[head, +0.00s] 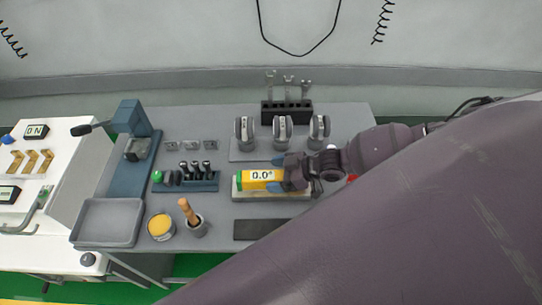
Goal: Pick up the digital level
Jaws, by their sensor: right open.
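The digital level (259,176) is a yellow block with green at its left end and a white display reading 0.0°. It lies on a pale flat block (243,194) on the grey table. My right gripper (296,174) reaches in from the right, over the level's right end, and hides that part. Its jaws are open, with blue fingertips above and below the level in the picture. I cannot tell whether the fingers touch it. My left gripper is not in view.
Near the level stand a rack of black-handled parts (186,181), round grey fixtures (282,130) behind, and a dark flat pad (258,229) in front. A cup with a wooden handle (193,223), a yellow-filled dish (161,227) and an empty grey tray (109,221) are at left.

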